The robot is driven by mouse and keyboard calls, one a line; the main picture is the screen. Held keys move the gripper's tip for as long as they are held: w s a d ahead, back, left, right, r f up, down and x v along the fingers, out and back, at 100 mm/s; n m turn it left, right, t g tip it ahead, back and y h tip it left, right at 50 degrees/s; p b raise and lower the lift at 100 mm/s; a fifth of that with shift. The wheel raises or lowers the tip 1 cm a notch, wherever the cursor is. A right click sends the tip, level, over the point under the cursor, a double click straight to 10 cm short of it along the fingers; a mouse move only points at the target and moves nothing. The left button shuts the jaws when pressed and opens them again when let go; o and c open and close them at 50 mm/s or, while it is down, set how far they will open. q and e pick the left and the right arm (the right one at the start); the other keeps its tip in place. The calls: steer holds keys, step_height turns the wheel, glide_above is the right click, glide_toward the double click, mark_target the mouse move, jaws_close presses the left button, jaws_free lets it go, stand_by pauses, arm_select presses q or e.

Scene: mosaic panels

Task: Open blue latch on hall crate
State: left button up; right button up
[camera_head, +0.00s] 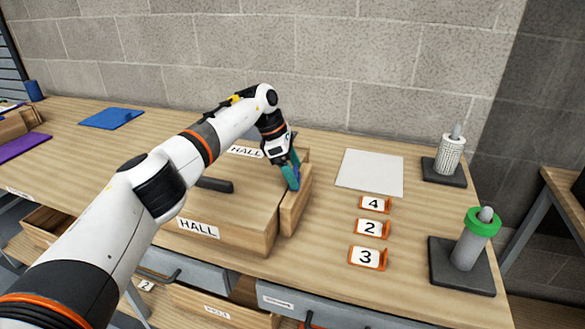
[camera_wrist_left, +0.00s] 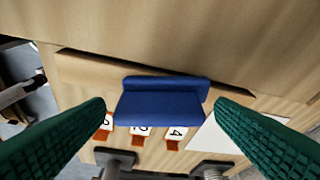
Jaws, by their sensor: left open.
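The hall crate (camera_head: 240,232) is a wooden box with a dark handle on top and HALL labels, standing on the workbench. The blue latch (camera_wrist_left: 162,100) shows in the left wrist view as a wide blue piece with a raised ridge, on the crate's wooden end. My left gripper (camera_head: 291,172) is at the crate's right end, pointing down. In the left wrist view its green ribbed fingers (camera_wrist_left: 160,112) are open, one on each side of the latch, with gaps between. In the head view the fingers largely hide the latch. My right gripper is not in view.
Number tags 4 (camera_head: 373,204), 2 (camera_head: 371,228) and 3 (camera_head: 367,257) stand right of the crate. A white sheet (camera_head: 370,172) lies behind them. Two posts on dark bases, one with a green ring (camera_head: 480,222), stand farther right. A blue mat (camera_head: 111,118) lies at left.

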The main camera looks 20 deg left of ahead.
arm_select(q)
steer(key=b+v, duration=0.1)
steer(key=v, duration=1.1)
steer(key=shift+b, duration=0.3)
steer(key=shift+f, duration=0.1)
